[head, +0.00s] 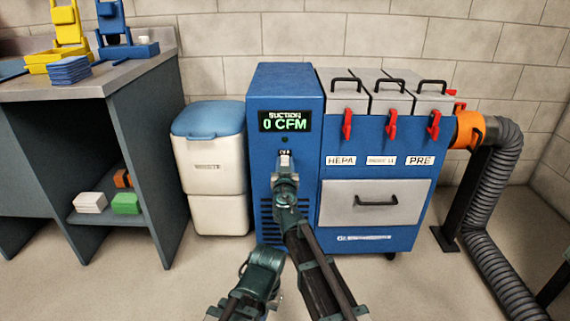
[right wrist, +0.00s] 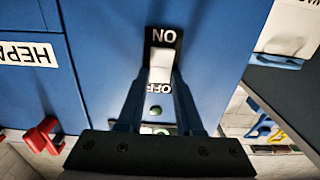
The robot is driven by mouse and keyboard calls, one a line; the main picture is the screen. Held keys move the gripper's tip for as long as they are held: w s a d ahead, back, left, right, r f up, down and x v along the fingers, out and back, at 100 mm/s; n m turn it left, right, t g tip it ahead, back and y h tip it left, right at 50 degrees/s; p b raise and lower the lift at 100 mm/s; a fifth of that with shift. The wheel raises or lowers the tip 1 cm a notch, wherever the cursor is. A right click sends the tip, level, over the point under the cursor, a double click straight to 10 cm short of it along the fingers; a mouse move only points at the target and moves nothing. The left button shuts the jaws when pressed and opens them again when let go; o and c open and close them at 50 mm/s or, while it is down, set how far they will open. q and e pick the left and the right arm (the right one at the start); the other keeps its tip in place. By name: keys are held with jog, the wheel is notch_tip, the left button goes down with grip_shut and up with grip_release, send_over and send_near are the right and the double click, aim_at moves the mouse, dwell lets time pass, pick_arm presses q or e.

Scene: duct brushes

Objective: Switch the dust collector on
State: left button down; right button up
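The dust collector (head: 262,95) is a blue cabinet whose display (head: 285,120) reads "SUCTION 0 CFM". Its white switch (right wrist: 161,66) sits on a black plate in the right wrist view, which sees the panel upside down. ON is at the picture's top and OFF at its bottom, near a dark green lamp (right wrist: 155,110). I cannot tell the switch's tilt. My right gripper (right wrist: 159,85) is open, its fingers on either side of the switch; contact is unclear. My left gripper is not visible.
Filter boxes with red latches (head: 391,127) top the cabinet's right side, above a grey drawer (head: 345,205). A grey hose (head: 485,190) runs down at right. A white bin with a blue lid (head: 208,118) and a workbench (head: 130,75) stand at left.

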grip_shut()
jog(key=shift+f+t+b, duration=0.3)
jog(key=shift+f+b, duration=0.05)
jog(key=shift+b, duration=0.7)
jog(key=b, duration=0.1)
jog(key=t+b, duration=0.1)
jog(key=b, duration=0.1)
jog(key=shift+d+f+t, duration=0.1)
jog(key=shift+f+t, duration=0.1)
jog(key=shift+t, duration=0.1)
jog(key=shift+s+r+t+b, duration=0.15)
jog(key=shift+t+b, duration=0.25)
jog(key=shift+b, duration=0.3)
jog(key=o, duration=0.9)
grip_release()
jog(key=shift+c, duration=0.2)
